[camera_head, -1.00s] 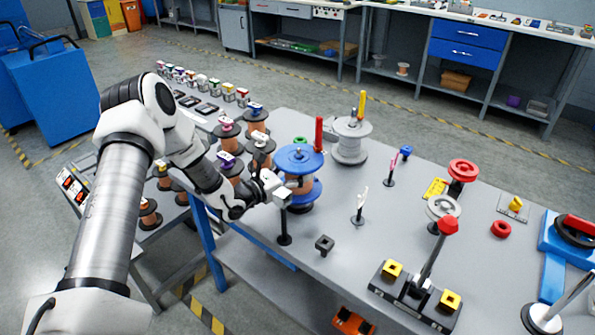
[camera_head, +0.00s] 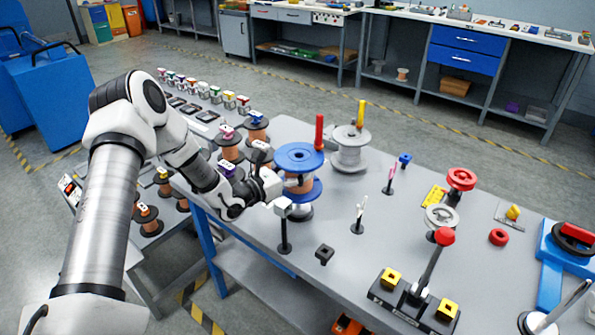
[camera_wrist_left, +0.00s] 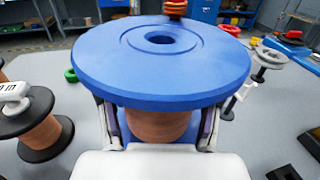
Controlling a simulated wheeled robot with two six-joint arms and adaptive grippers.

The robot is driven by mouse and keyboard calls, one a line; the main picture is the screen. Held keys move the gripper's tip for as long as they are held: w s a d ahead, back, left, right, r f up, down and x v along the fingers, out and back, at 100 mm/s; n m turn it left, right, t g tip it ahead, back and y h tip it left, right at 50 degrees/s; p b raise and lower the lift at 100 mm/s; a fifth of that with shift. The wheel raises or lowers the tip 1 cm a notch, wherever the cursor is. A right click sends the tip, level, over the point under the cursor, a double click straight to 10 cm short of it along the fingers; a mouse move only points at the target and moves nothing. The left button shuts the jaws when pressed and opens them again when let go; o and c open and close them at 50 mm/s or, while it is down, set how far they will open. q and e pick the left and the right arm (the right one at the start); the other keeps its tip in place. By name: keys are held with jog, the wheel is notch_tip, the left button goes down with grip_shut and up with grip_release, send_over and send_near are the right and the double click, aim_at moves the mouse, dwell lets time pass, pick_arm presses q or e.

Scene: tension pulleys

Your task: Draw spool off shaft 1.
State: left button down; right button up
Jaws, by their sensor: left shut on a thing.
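The blue spool (camera_head: 300,157) has two blue flanges and a copper-coloured core. My left gripper (camera_head: 283,190) is shut on that core between the flanges. In the left wrist view the blue top flange (camera_wrist_left: 165,60) is close and nearly level, with a dark centre hole, and gripper fingers flank the core (camera_wrist_left: 157,123). A pale round base (camera_head: 300,212) shows below the lower flange; I take it as the foot of shaft 1. How much of the shaft is inside the spool is hidden. My right gripper is not in view.
A red upright post (camera_head: 319,132) stands close behind the spool. A grey spool (camera_head: 350,140) stands behind it to the right. A black-footed stand (camera_head: 285,225) is just in front of my gripper. Several copper spools (camera_head: 257,128) are at the left.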

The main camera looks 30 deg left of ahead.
aim_at(289, 160)
pick_arm(q)
jog(key=shift+b, duration=0.3)
dwell(0.4)
jog(key=shift+r, duration=0.1)
jog(key=shift+r+p, duration=0.95)
jog(key=shift+r, duration=0.8)
jog(key=shift+b, duration=0.3)
jog(key=shift+r+p, duration=1)
jog(key=shift+r, duration=0.75)
